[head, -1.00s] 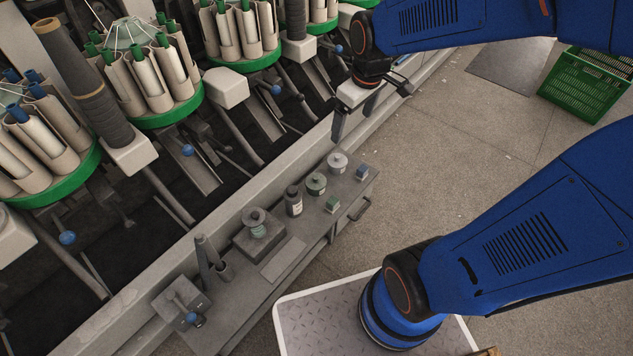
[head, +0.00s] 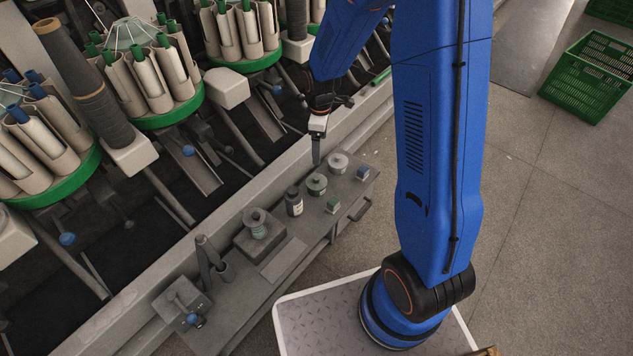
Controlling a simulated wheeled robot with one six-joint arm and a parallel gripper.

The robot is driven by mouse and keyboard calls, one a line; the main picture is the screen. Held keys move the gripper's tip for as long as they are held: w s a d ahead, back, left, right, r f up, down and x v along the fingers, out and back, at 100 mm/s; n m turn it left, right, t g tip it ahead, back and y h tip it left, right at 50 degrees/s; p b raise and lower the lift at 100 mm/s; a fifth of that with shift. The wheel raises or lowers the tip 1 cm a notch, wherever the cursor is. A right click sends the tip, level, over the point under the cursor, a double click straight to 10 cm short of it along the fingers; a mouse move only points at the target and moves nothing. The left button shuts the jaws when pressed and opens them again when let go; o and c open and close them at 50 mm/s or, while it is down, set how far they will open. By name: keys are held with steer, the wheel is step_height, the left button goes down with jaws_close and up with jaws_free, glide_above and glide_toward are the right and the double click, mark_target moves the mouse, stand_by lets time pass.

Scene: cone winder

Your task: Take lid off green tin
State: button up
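The green tin (head: 317,186) is a small round grey-green tin with a knobbed lid on it, standing on the narrow grey bench. A paler grey tin (head: 338,163), also lidded, stands just behind it to the right. My gripper (head: 316,160) points down above the back edge of the bench, a little behind the green tin and apart from its lid in the picture. Its fingers show nearly edge-on, so I cannot tell their opening. I see nothing held in it.
A dark bottle (head: 293,201) stands left of the green tin. A small green box (head: 333,205) and blue box (head: 362,173) sit towards the front edge. A greenish spool (head: 257,223) stands farther left. The winder (head: 170,110) rises behind. A green crate (head: 588,78) is on the floor.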

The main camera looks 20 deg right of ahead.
mark_target(318, 178)
steer(key=f, duration=1.8)
steer(key=shift+w+a+f, duration=0.1)
steer(key=shift+a+f, duration=0.1)
steer(key=c, duration=1.1)
